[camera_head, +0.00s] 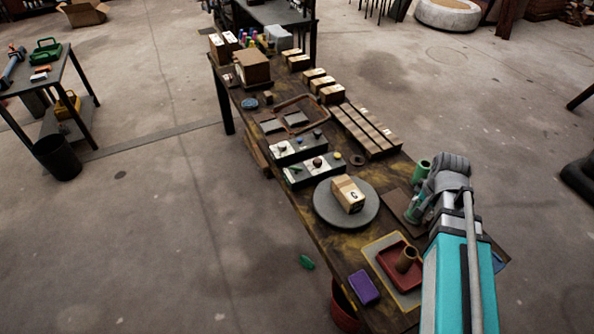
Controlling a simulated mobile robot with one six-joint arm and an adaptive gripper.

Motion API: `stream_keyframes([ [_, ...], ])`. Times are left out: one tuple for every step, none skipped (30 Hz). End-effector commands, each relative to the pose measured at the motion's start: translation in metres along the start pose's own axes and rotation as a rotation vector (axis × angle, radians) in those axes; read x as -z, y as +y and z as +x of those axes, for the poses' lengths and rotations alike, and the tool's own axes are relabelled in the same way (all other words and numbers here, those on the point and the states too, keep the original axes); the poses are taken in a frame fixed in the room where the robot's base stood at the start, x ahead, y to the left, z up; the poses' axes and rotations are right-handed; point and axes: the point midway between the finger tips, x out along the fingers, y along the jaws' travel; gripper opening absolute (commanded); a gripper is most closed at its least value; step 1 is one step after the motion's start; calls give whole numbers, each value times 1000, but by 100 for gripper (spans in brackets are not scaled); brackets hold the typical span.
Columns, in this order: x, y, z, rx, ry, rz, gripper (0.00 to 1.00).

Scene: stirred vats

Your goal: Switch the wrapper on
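A round grey turntable (328,211) lies on the long worn table, with a cardboard box (348,194) on top; it looks like the wrapper. Just behind it are two dark control boxes with pale labels, a nearer one (312,171) and a farther one (297,149). The farther box has small dark knobs. My gripper (424,202) is at the table's right edge, right of the turntable and apart from the control boxes. Its fingers are too unclear to read.
A red tray (385,271) with a brown cylinder (406,259) and a purple block (363,287) lie at the near end. Long cartons (365,130) line the right edge beyond the controls. Floor left of the table is mostly clear.

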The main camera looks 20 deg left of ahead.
Motion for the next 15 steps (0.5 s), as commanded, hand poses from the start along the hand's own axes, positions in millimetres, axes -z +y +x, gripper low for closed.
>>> stream_keyframes([
  [9, -18, 6, 13, 5, 37, 61],
  [12, -27, 8, 21, 6, 64, 61],
  [15, -39, 11, 33, 8, 101, 61],
  [18, -48, 13, 42, 10, 128, 61],
  [20, -58, 15, 50, 12, 156, 61],
  [23, -70, 18, 61, 12, 193, 61],
  [25, -79, 20, 70, 12, 220, 61],
  [27, -89, 22, 79, 11, 248, 61],
  [29, -101, 24, 92, 10, 285, 61],
  [31, -111, 26, 100, 9, 312, 61],
  [32, -121, 28, 108, 7, 341, 61],
  [34, -134, 30, 120, 4, 378, 61],
  [35, -144, 32, 130, 1, 405, 61],
  [36, -154, 34, 139, -2, 434, 61],
  [36, -167, 36, 150, -7, 471, 61],
])
